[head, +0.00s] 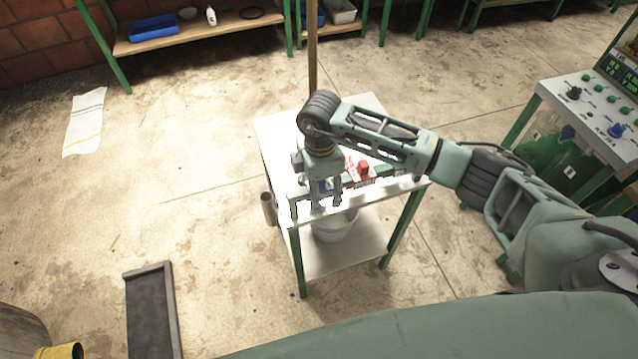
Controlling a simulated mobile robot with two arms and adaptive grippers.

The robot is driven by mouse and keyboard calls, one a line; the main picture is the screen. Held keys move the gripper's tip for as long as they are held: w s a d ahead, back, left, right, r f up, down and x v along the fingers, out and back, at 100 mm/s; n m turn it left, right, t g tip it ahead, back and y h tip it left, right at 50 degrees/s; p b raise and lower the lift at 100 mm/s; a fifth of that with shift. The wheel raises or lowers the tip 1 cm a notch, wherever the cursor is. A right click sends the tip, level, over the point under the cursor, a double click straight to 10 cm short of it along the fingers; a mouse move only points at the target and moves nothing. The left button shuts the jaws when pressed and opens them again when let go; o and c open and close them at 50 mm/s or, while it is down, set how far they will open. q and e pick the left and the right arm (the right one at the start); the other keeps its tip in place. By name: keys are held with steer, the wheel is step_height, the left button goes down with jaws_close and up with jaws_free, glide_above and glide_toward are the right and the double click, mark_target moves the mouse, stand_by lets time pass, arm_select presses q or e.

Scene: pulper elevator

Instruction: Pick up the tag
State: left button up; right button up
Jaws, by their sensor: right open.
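A small white-topped table (275,130) with green legs stands in the middle of the head view. My right gripper (327,200) points down over its front edge, with its fingers apart. Next to the gripper on the right are a red object (363,168) and a small red-and-white piece (350,172), which may be the tag; it is too small to be sure. A small blue patch (326,185) shows at the gripper, and I cannot tell what it belongs to. My gripper and arm hide part of the tabletop. My left gripper is not in view.
A white bucket (335,226) stands on the table's lower shelf. A control panel (590,112) with knobs is at the right. A dark tray-like object (150,310) and a white cloth (84,122) lie on the floor at the left. Shelving (200,32) lines the back.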

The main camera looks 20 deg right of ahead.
steer(key=shift+c, duration=0.2)
steer(key=c, duration=1.2)
steer(key=shift+r, duration=0.1)
